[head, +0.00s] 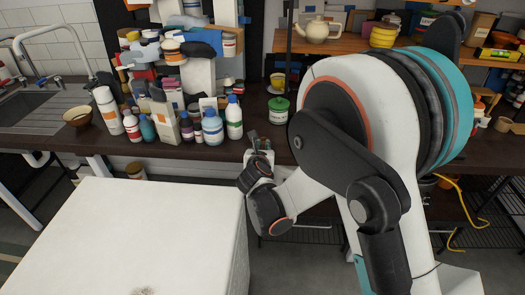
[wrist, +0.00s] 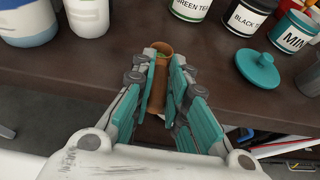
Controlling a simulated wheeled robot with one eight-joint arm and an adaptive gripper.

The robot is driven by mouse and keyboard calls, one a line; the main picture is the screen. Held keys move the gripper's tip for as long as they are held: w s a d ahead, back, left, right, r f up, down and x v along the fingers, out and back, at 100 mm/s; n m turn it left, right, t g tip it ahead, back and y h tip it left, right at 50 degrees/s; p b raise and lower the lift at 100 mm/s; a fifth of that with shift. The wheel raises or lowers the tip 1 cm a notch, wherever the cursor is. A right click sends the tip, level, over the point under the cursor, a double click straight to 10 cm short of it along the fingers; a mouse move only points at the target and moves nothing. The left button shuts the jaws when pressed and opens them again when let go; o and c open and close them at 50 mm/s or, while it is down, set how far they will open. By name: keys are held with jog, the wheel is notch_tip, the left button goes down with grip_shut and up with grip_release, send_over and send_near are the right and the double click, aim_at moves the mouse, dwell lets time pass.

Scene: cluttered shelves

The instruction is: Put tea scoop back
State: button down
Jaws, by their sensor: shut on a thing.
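The brown tea scoop (wrist: 162,48) is between the teal-padded fingers of my gripper (wrist: 163,85) in the wrist view. My gripper is shut on it. In the head view my gripper (head: 259,146) is at the front edge of the dark counter, just in front of a green-lidded canister (head: 279,108). The scoop cannot be made out clearly there. The wrist view shows canisters labelled green tea (wrist: 191,8), black tea (wrist: 246,16) and mint (wrist: 291,34).
A loose teal lid (wrist: 258,69) lies on the counter by the mint canister. Several bottles, including a white one (head: 234,118), stand left of my gripper. A white box-like surface (head: 130,235) fills the front left. A teapot (head: 318,30) is on the shelf behind.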

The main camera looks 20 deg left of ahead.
jog(key=c, duration=1.6)
grip_release()
jog(key=shift+s+r, duration=0.25)
jog(key=shift+s, duration=0.05)
jog(key=p+v, duration=0.3)
jog(key=v, duration=0.8)
jog(key=shift+s+d, duration=0.15)
jog(key=shift+s, duration=0.1)
